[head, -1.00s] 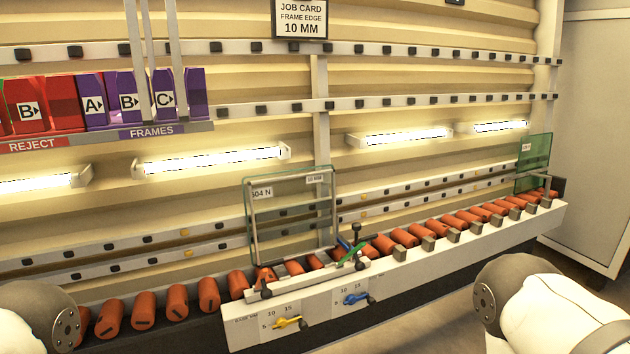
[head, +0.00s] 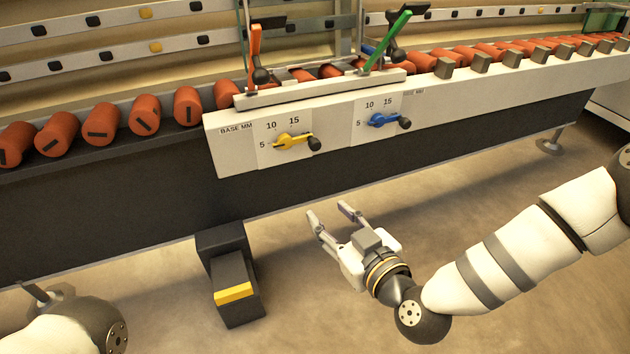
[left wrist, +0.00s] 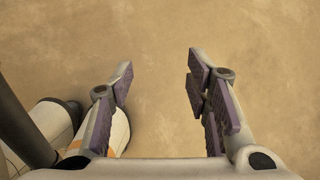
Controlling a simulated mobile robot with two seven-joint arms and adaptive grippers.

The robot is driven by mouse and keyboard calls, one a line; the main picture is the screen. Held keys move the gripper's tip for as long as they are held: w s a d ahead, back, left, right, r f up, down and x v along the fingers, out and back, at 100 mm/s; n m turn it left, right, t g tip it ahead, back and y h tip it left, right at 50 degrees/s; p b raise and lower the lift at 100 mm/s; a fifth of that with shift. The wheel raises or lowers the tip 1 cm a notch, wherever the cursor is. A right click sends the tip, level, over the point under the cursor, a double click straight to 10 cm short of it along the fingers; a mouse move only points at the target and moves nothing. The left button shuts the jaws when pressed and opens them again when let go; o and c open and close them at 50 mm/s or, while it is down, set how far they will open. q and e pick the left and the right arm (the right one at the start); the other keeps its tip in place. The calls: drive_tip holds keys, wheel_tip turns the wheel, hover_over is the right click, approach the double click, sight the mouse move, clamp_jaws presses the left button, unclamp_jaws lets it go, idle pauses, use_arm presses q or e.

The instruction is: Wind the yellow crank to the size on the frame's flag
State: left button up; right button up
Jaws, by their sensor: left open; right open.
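The yellow crank (head: 292,141) is on the white front panel, beside a dial marked 5, 10 and 15. Its black knob (head: 314,143) is at the right and its narrow yellow end is at the left, near the 5. The frame's flag is outside the head view now. My right gripper (head: 328,211) is open and empty, below the panel and in front of the dark conveyor side, apart from the crank. My left gripper (left wrist: 160,68) is open and empty above the bare floor in the left wrist view; it is outside the head view.
A blue crank (head: 381,120) with its own dial is right of the yellow one. Orange (head: 255,50) and green (head: 389,39) levers stand above the panel. A pedal box (head: 235,292) with a yellow strip stands on the floor below. Orange rollers (head: 145,114) line the conveyor.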

sight(317, 148)
drive_tip(key=w+r+t+b, duration=0.1)
drive_tip(key=w+b, duration=0.1)
drive_tip(key=w, duration=0.3)
drive_tip(key=w+a+r+t+b, duration=0.1)
drive_tip(key=w+b, duration=0.1)
drive_tip(key=w, duration=0.4)
drive_tip(key=w+r+t+b, duration=0.1)
drive_tip(key=w+b, duration=0.1)
drive_tip(key=w, duration=0.3)
drive_tip(key=shift+w+a+h, duration=0.25)
drive_tip(key=shift+a+h, duration=0.05)
drive_tip(key=shift+h, duration=0.1)
drive_tip(key=shift+w+a+r+b, duration=0.15)
drive_tip(key=shift+w+r+b, duration=0.05)
drive_tip(key=shift+w+b, duration=0.1)
use_arm(q)
wheel_tip(317, 148, down, 6)
drive_tip(key=s+g, duration=0.1)
drive_tip(key=s, duration=0.1)
drive_tip(key=shift+s+g, duration=0.3)
drive_tip(key=shift+s, duration=0.1)
drive_tip(key=shift+a, duration=0.1)
drive_tip(key=shift+f, duration=0.1)
use_arm(e)
clamp_jaws()
